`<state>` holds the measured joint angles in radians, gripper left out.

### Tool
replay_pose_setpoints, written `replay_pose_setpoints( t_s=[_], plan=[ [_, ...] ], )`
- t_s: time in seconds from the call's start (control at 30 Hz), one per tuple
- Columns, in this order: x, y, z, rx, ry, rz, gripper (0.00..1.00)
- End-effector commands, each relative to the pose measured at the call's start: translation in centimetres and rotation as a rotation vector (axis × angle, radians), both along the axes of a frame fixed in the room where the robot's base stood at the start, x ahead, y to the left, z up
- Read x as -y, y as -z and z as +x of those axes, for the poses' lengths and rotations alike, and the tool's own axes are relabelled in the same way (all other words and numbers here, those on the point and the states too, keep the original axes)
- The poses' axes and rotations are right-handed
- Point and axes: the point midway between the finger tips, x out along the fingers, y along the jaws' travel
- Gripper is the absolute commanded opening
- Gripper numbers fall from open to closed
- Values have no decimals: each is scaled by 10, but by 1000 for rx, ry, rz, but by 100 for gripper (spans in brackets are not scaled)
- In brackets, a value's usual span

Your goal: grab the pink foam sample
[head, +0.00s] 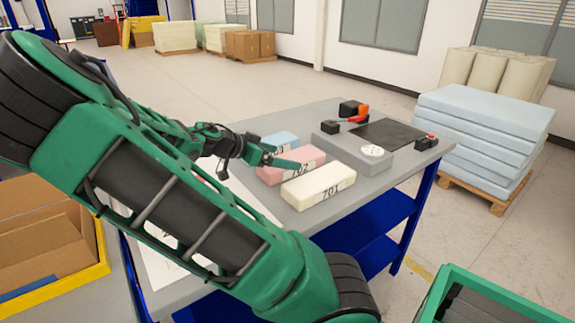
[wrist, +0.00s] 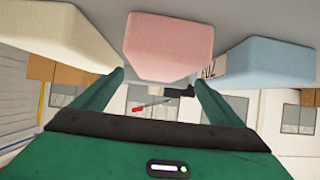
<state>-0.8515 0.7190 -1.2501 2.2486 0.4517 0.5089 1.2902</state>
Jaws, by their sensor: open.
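The pink foam sample (head: 300,166) is a block with a dark printed number, lying on the grey table (head: 240,200) between a cream block (head: 312,190) and a light blue block (head: 280,141). My gripper (head: 268,156) is open at the pink block's left end, and one green finger overlaps the block in the head view. In the wrist view, the pink block (wrist: 168,45) is centred just beyond my gripper's two spread fingertips (wrist: 160,78). I cannot tell whether the fingers reach around its sides.
The cream block (wrist: 58,35) and blue block (wrist: 265,62) flank the pink one closely in the wrist view.

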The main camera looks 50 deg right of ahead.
Motion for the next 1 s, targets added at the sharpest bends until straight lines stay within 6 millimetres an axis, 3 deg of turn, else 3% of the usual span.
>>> replay_pose_setpoints(
  t_s=[0.5, 0.8, 1.0],
  plan=[
    [42, 32, -10, -1, 3, 0, 92],
    [45, 34, -11, 1, 0, 1, 92],
    [45, 34, -10, 1, 0, 1, 47]
  ],
)
